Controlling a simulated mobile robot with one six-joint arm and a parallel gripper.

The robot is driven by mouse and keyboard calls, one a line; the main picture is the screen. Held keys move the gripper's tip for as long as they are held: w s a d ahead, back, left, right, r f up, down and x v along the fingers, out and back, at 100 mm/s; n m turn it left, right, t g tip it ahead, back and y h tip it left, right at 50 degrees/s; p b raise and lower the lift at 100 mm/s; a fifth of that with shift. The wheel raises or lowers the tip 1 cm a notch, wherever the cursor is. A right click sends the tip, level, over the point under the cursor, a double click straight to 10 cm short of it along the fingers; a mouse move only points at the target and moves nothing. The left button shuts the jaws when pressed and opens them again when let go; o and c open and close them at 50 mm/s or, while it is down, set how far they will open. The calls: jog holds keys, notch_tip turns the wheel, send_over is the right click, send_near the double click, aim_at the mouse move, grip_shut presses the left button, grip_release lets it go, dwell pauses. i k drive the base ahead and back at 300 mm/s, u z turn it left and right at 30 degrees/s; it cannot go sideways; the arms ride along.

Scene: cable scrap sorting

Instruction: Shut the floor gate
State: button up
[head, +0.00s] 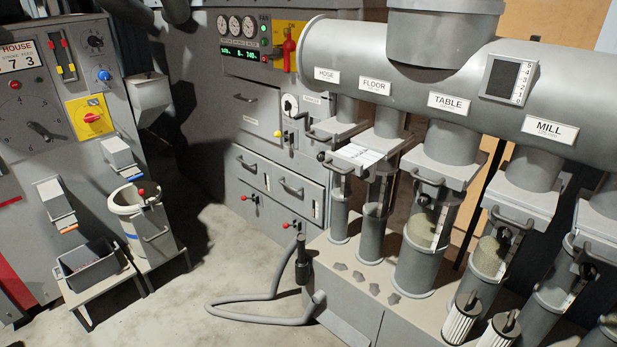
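The FLOOR label (374,86) is on the big grey horizontal duct, between the HOSE and TABLE labels. Below it a short pipe drops to the floor gate, a flat slide whose pale, marked plate (357,154) sticks out toward the front left. The other gates show no such pale plate, so the floor gate looks drawn out. A clear-fronted grey cylinder (373,232) stands below the gate. My gripper is not in view.
The neighbouring HOSE gate (338,128), TABLE gate (440,167) and MILL gate (520,204) sit close on either side. A grey hose (245,312) lies looped on the floor. Stands with a bucket (140,215) and bin (92,268) are at left. Bare floor lies between.

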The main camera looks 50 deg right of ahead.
aim_at(353, 158)
jog(key=z, duration=0.25)
jog(key=i, duration=0.55)
jog(key=z, duration=0.1)
